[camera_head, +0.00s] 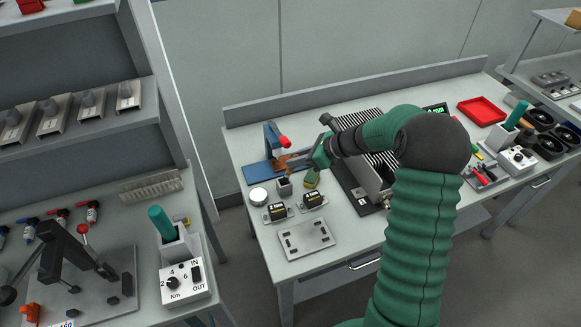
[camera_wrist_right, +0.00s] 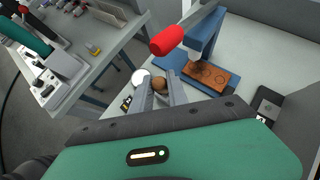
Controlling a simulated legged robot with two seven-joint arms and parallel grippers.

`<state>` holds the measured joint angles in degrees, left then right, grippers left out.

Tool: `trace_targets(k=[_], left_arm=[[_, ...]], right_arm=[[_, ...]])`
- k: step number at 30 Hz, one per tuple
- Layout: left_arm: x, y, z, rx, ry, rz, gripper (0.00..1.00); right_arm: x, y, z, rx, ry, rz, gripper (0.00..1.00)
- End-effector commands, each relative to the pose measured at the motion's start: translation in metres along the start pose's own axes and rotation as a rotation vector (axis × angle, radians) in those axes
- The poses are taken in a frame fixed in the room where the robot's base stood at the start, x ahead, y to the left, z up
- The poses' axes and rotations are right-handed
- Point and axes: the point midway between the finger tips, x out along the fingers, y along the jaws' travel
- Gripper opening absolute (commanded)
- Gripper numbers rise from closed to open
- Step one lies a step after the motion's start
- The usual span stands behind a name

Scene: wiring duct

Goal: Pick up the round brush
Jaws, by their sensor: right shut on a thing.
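My right gripper (camera_head: 291,163) reaches in from the right over the middle table, just above a small dark cup (camera_head: 284,187). In the right wrist view its two fingers are shut on a brown, rounded thing (camera_wrist_right: 160,87), which looks like the round brush. Only its top shows between the fingertips; the rest is hidden by them. In the head view the brush is too small to tell apart from the brown parts behind the fingers. My left gripper is not in view.
A blue press (camera_head: 258,174) with a red-ended lever (camera_wrist_right: 167,40) and a brown plate (camera_wrist_right: 212,78) stands close behind the gripper. A ribbed dark unit (camera_head: 352,178) stands right.

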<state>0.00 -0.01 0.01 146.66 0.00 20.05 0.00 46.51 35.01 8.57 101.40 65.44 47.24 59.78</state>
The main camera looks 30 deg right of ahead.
Motion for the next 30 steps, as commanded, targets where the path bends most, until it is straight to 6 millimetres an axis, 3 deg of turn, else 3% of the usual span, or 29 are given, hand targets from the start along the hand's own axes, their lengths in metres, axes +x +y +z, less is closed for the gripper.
trace_targets(k=[3,8,18,21,24,30], left_arm=[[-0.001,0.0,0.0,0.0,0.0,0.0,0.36],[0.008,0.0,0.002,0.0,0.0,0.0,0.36],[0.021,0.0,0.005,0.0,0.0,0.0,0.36],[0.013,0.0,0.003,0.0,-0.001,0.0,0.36],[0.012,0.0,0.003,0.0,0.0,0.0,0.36],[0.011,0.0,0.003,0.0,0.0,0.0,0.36]], right_arm=[[-0.022,0.0,0.015,-0.003,0.001,-0.003,0.0],[-0.051,0.0,-0.017,0.004,0.004,-0.004,0.0],[-0.142,-0.001,-0.094,0.005,0.004,-0.004,0.0],[-0.167,0.0,-0.095,-0.009,0.14,-0.001,0.0],[-0.182,0.001,-0.102,-0.004,0.237,0.0,0.0],[-0.193,0.001,-0.107,0.0,0.306,0.0,0.0]])
